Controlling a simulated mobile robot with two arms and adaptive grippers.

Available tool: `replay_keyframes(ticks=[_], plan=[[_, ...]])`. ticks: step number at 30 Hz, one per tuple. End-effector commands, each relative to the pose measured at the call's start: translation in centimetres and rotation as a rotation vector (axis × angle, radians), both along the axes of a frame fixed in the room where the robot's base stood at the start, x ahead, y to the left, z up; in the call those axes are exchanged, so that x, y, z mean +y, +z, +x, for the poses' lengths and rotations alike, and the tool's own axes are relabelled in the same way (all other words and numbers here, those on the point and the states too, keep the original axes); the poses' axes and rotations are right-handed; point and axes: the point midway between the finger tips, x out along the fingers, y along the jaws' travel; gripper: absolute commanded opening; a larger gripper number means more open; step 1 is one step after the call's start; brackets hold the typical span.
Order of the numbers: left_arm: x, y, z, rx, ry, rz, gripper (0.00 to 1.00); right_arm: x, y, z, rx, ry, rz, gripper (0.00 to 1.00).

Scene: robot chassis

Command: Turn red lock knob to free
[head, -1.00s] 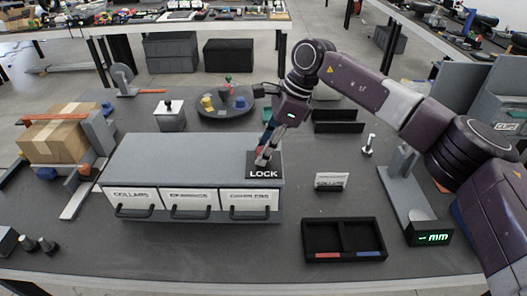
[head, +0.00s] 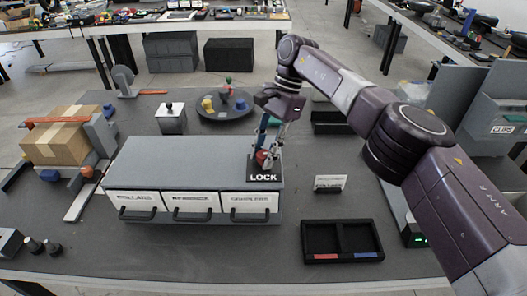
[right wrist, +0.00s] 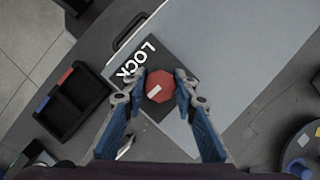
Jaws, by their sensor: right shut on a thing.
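The red lock knob (right wrist: 160,87) is an eight-sided red piece with a white mark, on a dark plate labelled LOCK (right wrist: 143,62) on top of the grey drawer cabinet (head: 180,160). In the head view the knob (head: 262,157) shows partly behind the fingers. My right gripper (right wrist: 160,92) is shut on the knob, with one blue-and-grey finger on each side of it. In the head view my right gripper (head: 266,152) points down onto the cabinet's right end. The white mark on the knob lies at a slant in the wrist view. My left gripper is not in view.
Three labelled drawers with black handles (head: 195,216) face the front. A black two-part tray (head: 342,240) stands at front right, with a small label card (head: 330,184) behind it. A round turntable (head: 226,108) with coloured pieces is behind the cabinet. A cardboard box (head: 60,142) sits at left.

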Motion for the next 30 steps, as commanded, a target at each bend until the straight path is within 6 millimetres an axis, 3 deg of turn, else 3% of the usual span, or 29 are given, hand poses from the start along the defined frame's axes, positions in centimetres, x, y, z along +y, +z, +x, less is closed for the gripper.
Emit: replay_keyframes(ticks=[30], plan=[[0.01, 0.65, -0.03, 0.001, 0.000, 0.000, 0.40, -0.06, 0.37, 0.27, -0.009, 0.088, 0.002, 0.02]])
